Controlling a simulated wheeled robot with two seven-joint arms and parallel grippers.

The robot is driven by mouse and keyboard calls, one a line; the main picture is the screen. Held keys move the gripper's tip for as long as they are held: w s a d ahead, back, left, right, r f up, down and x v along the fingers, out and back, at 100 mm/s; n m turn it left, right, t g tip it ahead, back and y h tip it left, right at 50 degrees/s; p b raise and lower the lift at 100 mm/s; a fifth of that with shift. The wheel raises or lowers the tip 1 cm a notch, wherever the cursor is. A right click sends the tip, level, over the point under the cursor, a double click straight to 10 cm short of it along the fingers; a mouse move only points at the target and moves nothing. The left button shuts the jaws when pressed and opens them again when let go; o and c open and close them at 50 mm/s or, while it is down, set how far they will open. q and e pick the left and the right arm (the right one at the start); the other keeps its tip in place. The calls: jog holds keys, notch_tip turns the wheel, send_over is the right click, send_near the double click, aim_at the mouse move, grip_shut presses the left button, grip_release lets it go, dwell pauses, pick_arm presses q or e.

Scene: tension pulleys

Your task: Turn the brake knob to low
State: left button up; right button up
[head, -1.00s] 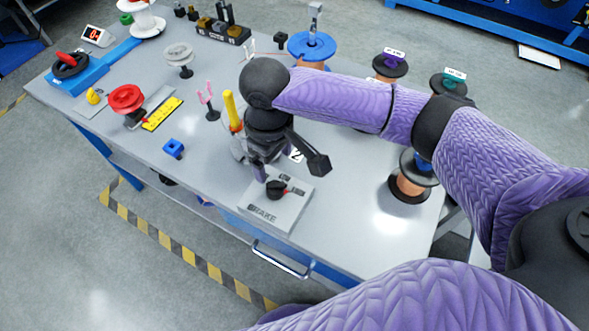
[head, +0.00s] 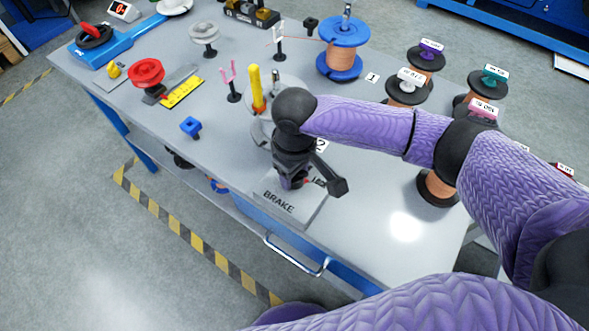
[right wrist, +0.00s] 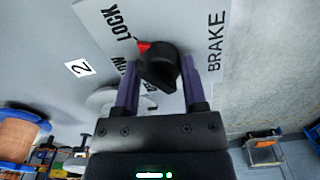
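The brake panel (head: 302,214) is a light grey plate marked BRAKE near the table's front edge. It also shows in the right wrist view (right wrist: 205,18), with LOCK, LOW and a third, partly hidden label. The black brake knob (right wrist: 160,68) has a red pointer mark, directed toward the upper left, near the LOCK label. My right gripper (right wrist: 160,72) is at the panel, its fingers on either side of the knob. It looks open, with narrow gaps beside the knob. In the head view my right gripper (head: 293,182) hides most of the knob. My left gripper is out of view.
A yellow upright handle (head: 257,90) stands just behind my right gripper. A blue spool (head: 344,32) and several labelled spools stand behind and right. The table's front right is clear.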

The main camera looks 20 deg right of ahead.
grip_shut()
jog(key=shift+r+n+p, duration=0.25)
jog(key=shift+n+p, duration=0.25)
jog(key=shift+p, duration=0.4)
jog(key=n+p, duration=0.4)
jog(key=n, duration=0.1)
jog(key=n+p, duration=0.1)
jog(key=n, duration=0.1)
jog(key=shift+f+n, duration=0.1)
jog(key=shift+n, duration=0.2)
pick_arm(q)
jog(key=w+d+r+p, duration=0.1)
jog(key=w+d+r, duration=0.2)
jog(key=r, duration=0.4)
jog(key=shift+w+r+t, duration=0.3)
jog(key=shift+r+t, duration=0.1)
pick_arm(e)
jog(key=shift+f+n, duration=0.1)
jog(key=shift+n, duration=1.4)
jog(key=o, duration=0.8)
grip_release()
